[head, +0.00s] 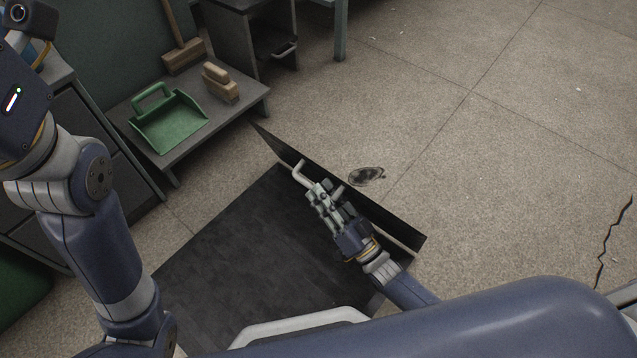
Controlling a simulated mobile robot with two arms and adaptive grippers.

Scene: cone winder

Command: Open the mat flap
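A dark mat (235,255) lies on the floor in front of me. Its flap (392,227) stands raised along the mat's far right side, seen nearly edge-on as a thin dark panel. My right gripper (319,179) is over the mat on the flap's inner side. Its fingers are spread and appear empty, with the tips overlapping the flap in the picture. I cannot tell whether they touch it. My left arm rises at the left, and its gripper is out of view.
A low grey bench (190,149) at the upper left holds a green dustpan (170,124) and a wooden brush (220,82). Drawers stand at the left. A dark stain (367,176) marks the floor beyond the flap.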

